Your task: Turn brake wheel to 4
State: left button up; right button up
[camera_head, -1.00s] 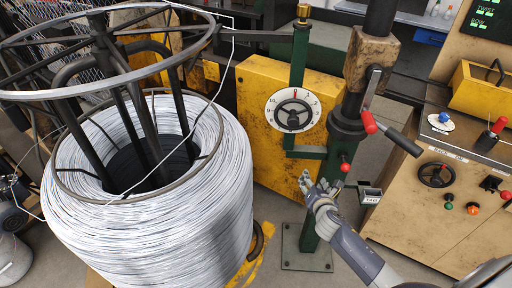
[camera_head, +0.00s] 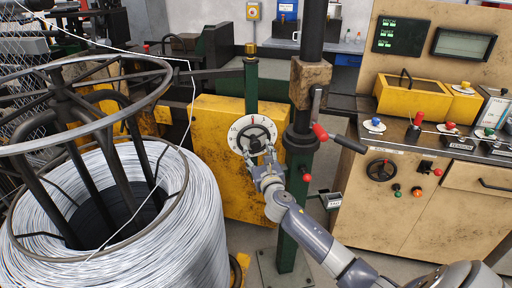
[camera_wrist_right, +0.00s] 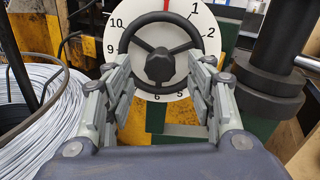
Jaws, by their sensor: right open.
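The brake wheel (camera_head: 256,138) is a small black three-spoke handwheel in front of a white numbered dial (camera_head: 236,131) on a green post beside a yellow box. In the right wrist view the wheel (camera_wrist_right: 159,67) stands straight ahead, with a red mark at the dial's top and the numbers 10, 9, 1, 2, 5 and 6 readable. The area around 3 and 4 is hidden by a finger. My right gripper (camera_head: 265,163) is open in front of the wheel's lower part, its fingers on either side of the rim; contact cannot be told. My left gripper is not in view.
A large coil of silver wire (camera_head: 190,240) on a reel stands at the left. A dark green post (camera_head: 293,215) with a red-knobbed lever (camera_head: 320,132) stands right of the dial. A tan control cabinet (camera_head: 350,215) with another handwheel stands further right.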

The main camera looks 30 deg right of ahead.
aim_at(256, 147)
jog(key=shift+x, duration=1.55)
jog(key=c, duration=1.1)
